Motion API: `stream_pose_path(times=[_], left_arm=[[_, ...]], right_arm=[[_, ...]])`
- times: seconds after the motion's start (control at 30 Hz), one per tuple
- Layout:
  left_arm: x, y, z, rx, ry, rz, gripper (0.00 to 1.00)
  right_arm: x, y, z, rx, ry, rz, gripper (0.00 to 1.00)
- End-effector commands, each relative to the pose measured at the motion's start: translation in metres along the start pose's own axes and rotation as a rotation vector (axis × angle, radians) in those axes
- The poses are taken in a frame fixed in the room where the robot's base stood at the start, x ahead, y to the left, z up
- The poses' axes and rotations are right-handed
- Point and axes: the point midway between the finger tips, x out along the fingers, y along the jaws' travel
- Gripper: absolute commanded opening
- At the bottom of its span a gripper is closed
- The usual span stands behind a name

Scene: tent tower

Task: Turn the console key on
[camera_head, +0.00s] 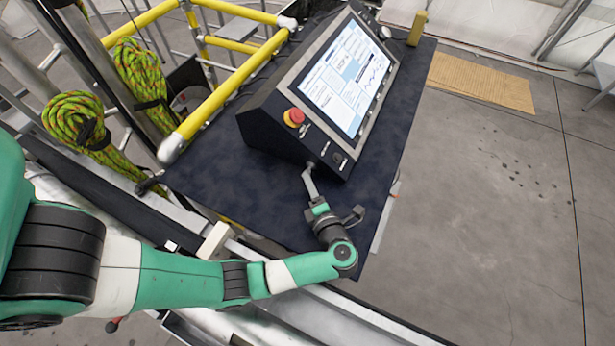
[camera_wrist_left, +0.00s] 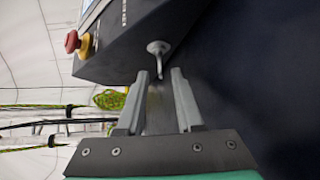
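The console (camera_head: 270,125) is a dark box with a lit screen, standing on a dark table. In the left wrist view, the key (camera_wrist_left: 158,49) is a small grey stem on a round metal base on the console's dark face. My left gripper (camera_head: 308,178) is at the near lower face of the console. In the left wrist view, its two fingers (camera_wrist_left: 159,74) are apart, with the tip of the key's stem centred between the fingertips. I cannot tell whether either finger touches it. In the head view the key cannot be made out behind the fingers. My right gripper is not in view.
Yellow rails (camera_head: 230,85) and coiled green ropes (camera_head: 75,120) are at the left. The dark table (camera_head: 225,185) is mostly bare.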

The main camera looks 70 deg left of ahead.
Motion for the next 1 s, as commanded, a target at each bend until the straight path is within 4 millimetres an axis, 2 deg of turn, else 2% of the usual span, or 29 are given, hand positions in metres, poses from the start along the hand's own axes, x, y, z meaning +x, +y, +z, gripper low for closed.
stream_pose_path(times=[0.1,0.2,0.47,0.67,1.0], left_arm=[[0.019,-0.001,-0.001,0.001,0.003,0.001,0.35],[0.026,-0.001,0.0,0.001,0.0,0.0,0.35],[0.028,0.0,0.0,0.001,-0.001,0.0,0.35],[0.028,0.0,0.0,0.0,-0.001,0.0,0.01],[0.027,0.0,0.001,0.0,-0.002,0.0,0.0]], right_arm=[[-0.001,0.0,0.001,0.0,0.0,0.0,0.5],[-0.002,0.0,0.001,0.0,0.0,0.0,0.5],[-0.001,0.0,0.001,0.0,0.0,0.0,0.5],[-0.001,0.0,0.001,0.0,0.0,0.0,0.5],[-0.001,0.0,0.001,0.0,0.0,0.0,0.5]])
